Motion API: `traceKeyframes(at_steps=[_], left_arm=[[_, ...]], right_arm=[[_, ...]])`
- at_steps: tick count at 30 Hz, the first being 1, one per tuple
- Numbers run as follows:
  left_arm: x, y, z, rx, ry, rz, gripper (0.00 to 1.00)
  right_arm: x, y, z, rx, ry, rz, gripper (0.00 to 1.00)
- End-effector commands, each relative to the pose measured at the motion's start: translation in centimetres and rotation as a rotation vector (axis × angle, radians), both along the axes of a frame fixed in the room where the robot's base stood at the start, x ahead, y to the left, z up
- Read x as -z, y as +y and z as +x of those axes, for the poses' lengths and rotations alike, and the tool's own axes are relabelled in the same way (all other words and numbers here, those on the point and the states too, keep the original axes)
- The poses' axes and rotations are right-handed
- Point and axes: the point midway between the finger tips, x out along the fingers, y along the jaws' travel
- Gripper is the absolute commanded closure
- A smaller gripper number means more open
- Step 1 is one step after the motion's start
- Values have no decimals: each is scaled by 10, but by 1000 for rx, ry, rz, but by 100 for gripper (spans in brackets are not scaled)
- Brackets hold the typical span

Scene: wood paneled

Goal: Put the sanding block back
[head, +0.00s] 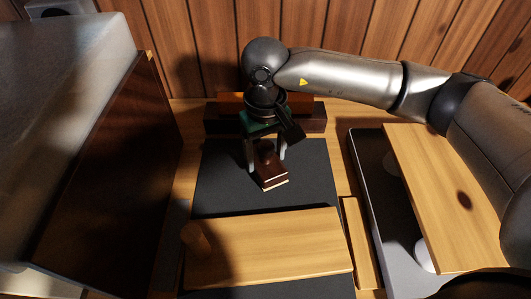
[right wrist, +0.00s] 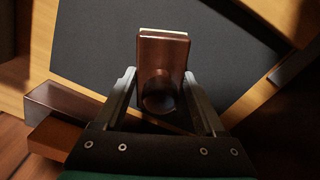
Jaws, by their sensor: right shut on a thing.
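The sanding block (head: 272,176) is a dark brown block with a pale underside and a round knob. My right gripper (head: 265,166) is shut on it from above, over the dark mat (head: 225,195). In the right wrist view the block (right wrist: 163,48) juts out past the fingertips of the gripper (right wrist: 158,82), with the round knob between the fingers. I cannot tell whether the block touches the mat or hangs just above it. My left gripper is not in view.
A dark brown holder (head: 222,121) with an orange-brown piece stands behind the mat. A pale wooden board (head: 275,248) lies across the mat's front. At right, another board (head: 440,190) rests over a grey tray (head: 368,185). A tall dark panel (head: 120,180) stands at left.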

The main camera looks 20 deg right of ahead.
Motion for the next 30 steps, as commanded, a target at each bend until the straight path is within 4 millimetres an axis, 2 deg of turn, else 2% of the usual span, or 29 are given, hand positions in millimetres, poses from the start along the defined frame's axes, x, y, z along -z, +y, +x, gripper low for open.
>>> traceKeyframes(at_steps=[3, 4, 10, 11, 18, 22, 26, 30], left_arm=[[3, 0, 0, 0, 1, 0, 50], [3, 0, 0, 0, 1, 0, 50], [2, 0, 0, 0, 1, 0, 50], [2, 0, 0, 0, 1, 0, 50], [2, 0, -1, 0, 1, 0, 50], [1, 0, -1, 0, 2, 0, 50], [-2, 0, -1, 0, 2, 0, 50], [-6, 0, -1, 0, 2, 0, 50]], right_arm=[[2, 0, 0, 0, -1, 0, 93], [2, 0, 0, 0, -1, 0, 25], [1, 0, 0, 0, 0, 0, 2], [1, 0, 0, 0, 0, 0, 0], [1, 0, 0, 0, 0, 0, 0], [-8, 0, 0, 0, -1, 0, 0], [-32, 0, 1, -1, -5, 1, 0], [-67, 0, 1, 0, -6, 1, 0]])
